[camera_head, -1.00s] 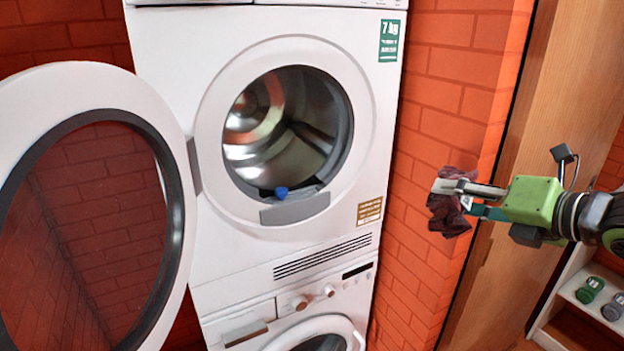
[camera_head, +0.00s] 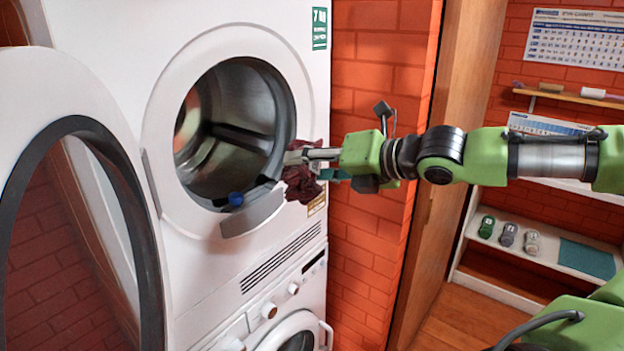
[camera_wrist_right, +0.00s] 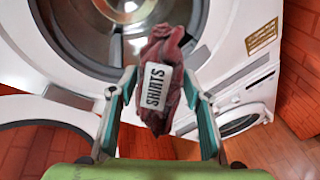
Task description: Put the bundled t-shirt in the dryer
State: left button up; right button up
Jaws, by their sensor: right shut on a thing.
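The bundled t-shirt (camera_head: 301,184) is a dark red crumpled bundle; in the right wrist view (camera_wrist_right: 163,60) it carries a white label reading "SHIRTS". My right gripper (camera_head: 312,158) is shut on it and holds it in the air by the right side of the dryer opening, outside the drum. The dryer (camera_head: 300,30) is the white upper machine. Its round door (camera_head: 60,95) stands open to the left, and its metal drum (camera_head: 225,125) is visible. A small blue object (camera_head: 236,199) sits at the opening's lower lip. My left gripper is not seen.
A second white machine (camera_head: 285,310) stands below the dryer. An orange brick wall (camera_head: 370,230) and a wooden panel (camera_head: 440,160) are to the right.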

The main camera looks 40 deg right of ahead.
jog(key=w, duration=0.1)
jog(key=w+a+b, duration=0.1)
jog(key=w, duration=0.1)
jog(key=shift+w+a+f+b, duration=0.2)
jog(key=shift+w+f+b, duration=0.1)
pick_arm(q)
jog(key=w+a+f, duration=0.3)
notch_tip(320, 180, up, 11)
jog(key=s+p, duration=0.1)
jog(key=p, duration=1)
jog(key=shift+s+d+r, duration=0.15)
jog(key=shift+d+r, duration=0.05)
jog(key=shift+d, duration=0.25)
pick_arm(e)
jog(key=w+r+x, duration=0.1)
jog(key=r+x, duration=0.2)
jog(key=x, duration=1.1)
jog(key=w+r+x, duration=0.1)
jog(key=r+x, duration=0.2)
jog(key=x, duration=1.2)
jog(key=shift+w+r, duration=0.3)
jog(key=shift+r, duration=0.1)
jog(key=shift+a, duration=0.1)
